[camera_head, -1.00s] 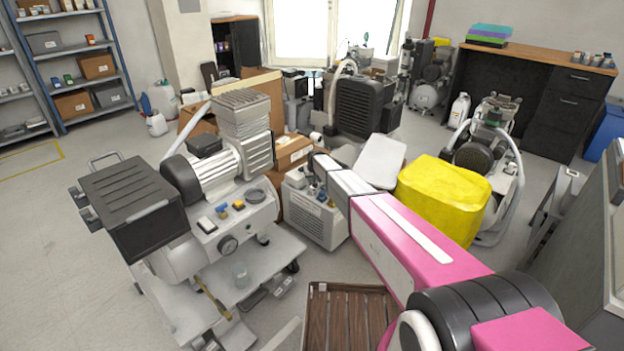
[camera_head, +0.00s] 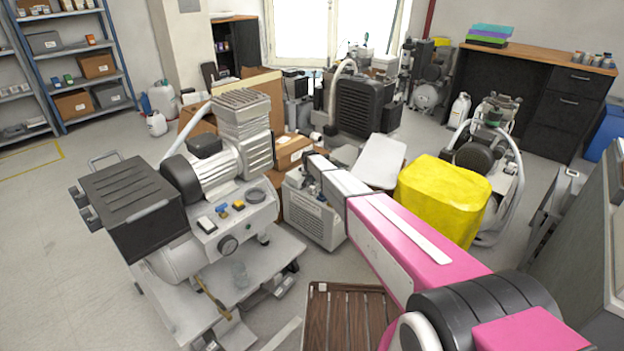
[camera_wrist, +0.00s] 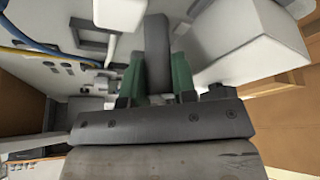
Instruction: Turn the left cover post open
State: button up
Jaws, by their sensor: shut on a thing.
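In the wrist view, a dark grey post (camera_wrist: 157,48) stands between the two green fingertips of my gripper (camera_wrist: 157,75), which is shut on it. Which cover post it is cannot be told from this view alone. A pale panel with blue and yellow cables (camera_wrist: 38,42) lies to the left of the post, and a white block (camera_wrist: 252,45) is at its right. In the head view, my arm reaches to the small pale compressor unit (camera_head: 312,212) in the middle. My gripper is not clearly visible there, and the post cannot be made out.
A large compressor on a wheeled stand (camera_head: 215,245) stands close on the left. Cardboard boxes (camera_head: 290,152) sit behind the unit. Floor at far left is clear.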

jog(key=o, duration=0.6)
jog(key=shift+o, duration=0.2)
jog(key=v, duration=1)
jog(key=shift+r, duration=0.4)
jog(key=shift+s, duration=0.1)
jog(key=s+d+r+g, duration=0.1)
jog(key=s+d+r, duration=0.1)
jog(key=s+d, duration=0.7)
jog(key=s+d+r+g, duration=0.2)
jog(key=s+d, duration=0.8)
jog(key=s, duration=1.3)
jog(key=s+d+r+g, duration=0.1)
jog(key=s+d+r, duration=0.2)
jog(key=s+d, duration=0.7)
jog(key=s, duration=0.7)
jog(key=shift+d+r+n+g, duration=0.2)
jog(key=shift+r+n+g, duration=0.1)
jog(key=shift+r+n, duration=0.1)
